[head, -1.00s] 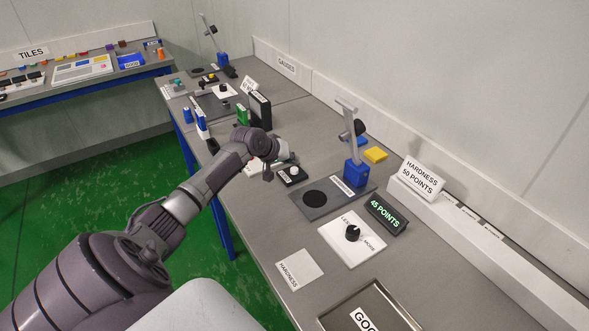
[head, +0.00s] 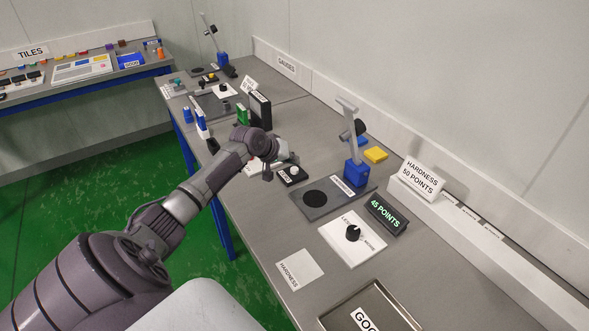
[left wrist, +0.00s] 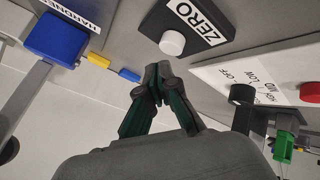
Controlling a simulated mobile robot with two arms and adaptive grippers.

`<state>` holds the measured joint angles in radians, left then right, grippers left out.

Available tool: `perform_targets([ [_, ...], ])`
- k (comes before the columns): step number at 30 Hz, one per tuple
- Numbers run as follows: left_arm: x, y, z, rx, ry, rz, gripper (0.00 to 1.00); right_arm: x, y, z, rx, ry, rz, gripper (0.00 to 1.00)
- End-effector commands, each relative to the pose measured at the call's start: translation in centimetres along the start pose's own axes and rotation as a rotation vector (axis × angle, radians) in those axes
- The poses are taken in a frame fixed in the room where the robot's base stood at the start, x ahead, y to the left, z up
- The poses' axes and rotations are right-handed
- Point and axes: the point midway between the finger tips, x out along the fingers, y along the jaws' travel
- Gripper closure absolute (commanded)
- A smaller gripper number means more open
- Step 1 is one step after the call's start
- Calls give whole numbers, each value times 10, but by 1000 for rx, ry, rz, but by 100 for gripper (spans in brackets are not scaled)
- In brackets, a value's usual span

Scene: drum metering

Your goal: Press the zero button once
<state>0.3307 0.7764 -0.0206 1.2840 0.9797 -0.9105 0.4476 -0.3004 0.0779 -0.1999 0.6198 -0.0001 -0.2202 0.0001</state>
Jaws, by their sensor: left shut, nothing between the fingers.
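The zero button is a white round cap on a dark box labelled ZERO. In the head view the white cap (head: 294,170) is on the bench just right of my left gripper (head: 270,171). In the left wrist view the white cap (left wrist: 172,42) lies just beyond the fingertips of my left gripper (left wrist: 158,72). The green-and-black fingers are shut together, with nothing between them. A small gap shows between the tips and the cap. In the head view my wrist hides part of the bench behind the button. My right gripper is not in view.
A hardness gauge with a blue post (head: 355,173) stands right of the button, beside a display reading 45 POINTS (head: 387,213). A black knob (head: 352,232) sits on a white plate. In the left wrist view a white panel with a red button (left wrist: 311,93) is close on the right.

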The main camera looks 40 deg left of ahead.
Motion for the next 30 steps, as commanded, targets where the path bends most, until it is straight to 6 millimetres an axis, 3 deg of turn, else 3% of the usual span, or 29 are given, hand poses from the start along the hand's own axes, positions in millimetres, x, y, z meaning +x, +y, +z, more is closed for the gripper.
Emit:
perform_targets([
  [30,9,-6,7,-1,0,0,100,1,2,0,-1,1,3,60],
])
